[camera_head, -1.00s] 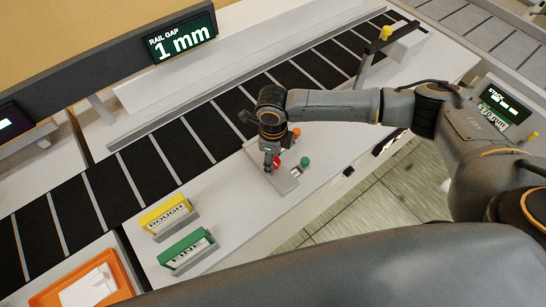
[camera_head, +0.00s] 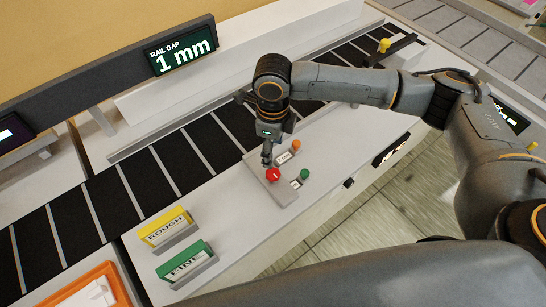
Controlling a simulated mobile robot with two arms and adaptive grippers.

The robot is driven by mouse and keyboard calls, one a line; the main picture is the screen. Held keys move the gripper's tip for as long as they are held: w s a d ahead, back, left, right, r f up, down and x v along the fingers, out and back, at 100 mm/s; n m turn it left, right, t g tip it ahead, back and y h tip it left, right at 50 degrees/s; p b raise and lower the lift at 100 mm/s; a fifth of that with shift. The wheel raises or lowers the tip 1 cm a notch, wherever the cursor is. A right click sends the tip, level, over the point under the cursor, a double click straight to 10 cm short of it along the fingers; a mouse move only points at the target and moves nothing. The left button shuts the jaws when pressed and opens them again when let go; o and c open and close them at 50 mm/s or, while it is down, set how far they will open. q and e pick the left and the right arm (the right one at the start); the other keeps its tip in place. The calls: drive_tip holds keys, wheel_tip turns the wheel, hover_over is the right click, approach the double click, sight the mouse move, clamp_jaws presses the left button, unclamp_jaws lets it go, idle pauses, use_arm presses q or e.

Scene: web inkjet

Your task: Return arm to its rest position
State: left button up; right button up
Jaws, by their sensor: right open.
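My right arm reaches in from the right over the machine. My right gripper (camera_head: 267,158) is open, small in view, and points down just above the button panel (camera_head: 284,190). The red button (camera_head: 273,174) on that panel lies right below the fingertips; I cannot tell if they touch. An orange button (camera_head: 296,144) and a green button (camera_head: 305,173) are beside it, uncovered. My left gripper is not in view.
A dark striped conveyor (camera_head: 120,190) runs behind the panel. A screen (camera_head: 181,50) reads "RAIL GAP 1 mm". Yellow ROUGH (camera_head: 166,226) and green FINE (camera_head: 185,261) blocks stand at front left, near an orange tray (camera_head: 110,273). A yellow knob (camera_head: 385,45) stands at back right.

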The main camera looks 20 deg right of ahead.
drive_tip(key=shift+r, duration=0.55)
